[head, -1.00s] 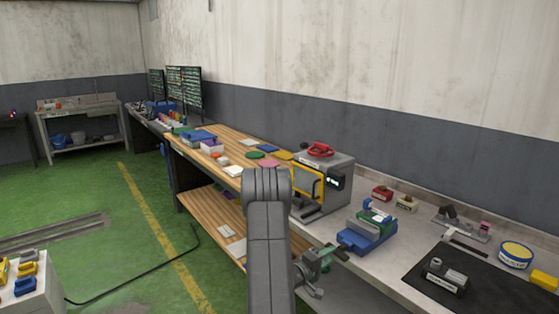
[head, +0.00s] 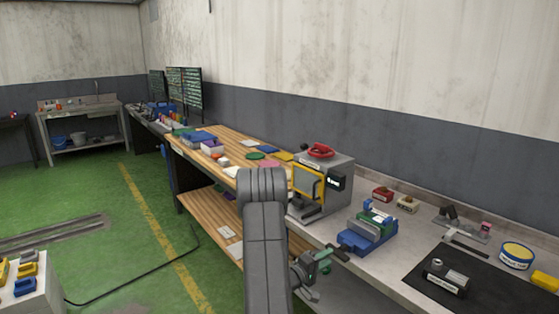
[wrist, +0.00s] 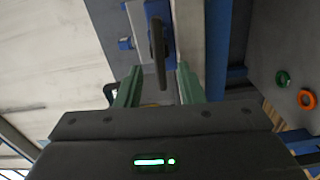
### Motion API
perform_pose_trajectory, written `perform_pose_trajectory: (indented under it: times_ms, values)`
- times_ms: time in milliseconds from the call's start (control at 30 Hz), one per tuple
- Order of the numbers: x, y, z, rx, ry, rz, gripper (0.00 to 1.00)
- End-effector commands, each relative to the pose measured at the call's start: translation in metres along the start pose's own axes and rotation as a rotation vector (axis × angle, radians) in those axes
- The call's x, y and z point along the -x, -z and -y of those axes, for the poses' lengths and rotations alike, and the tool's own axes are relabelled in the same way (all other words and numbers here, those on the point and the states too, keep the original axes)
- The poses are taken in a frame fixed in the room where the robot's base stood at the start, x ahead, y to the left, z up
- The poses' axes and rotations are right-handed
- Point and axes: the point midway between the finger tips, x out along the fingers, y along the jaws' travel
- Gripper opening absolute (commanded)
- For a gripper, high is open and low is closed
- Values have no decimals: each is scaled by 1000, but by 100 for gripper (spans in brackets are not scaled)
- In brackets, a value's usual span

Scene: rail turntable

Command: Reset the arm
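My gripper (head: 322,262) is at the front edge of the workbench, just below and left of the blue vise (head: 368,232) in the head view. In the wrist view its two green fingers (wrist: 157,84) stand apart, and nothing is clasped between them. A dark bar, which looks like a handle, shows beyond the gap between the fingers; I cannot tell its exact distance. My grey arm covers part of the wooden bench in the head view.
A grey machine with a yellow-framed door (head: 325,186) stands on the bench behind the vise. A black mat (head: 475,280) lies at right. The wooden bench (head: 243,141) holds several coloured items. Green floor (head: 90,205) is open at left, with a black cable across it.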

Motion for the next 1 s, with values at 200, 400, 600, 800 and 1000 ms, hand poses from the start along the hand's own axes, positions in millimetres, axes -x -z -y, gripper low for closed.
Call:
perform_pose_trajectory:
  times_ms: [200,400,600,800,1000]
  values:
    - [46,1,2,1,1,-5,35]
    - [82,1,2,0,1,-4,35]
    - [81,-2,-1,0,0,5,35]
    - [43,-2,-1,-1,0,5,35]
    - [3,-2,-2,-1,-1,5,35]
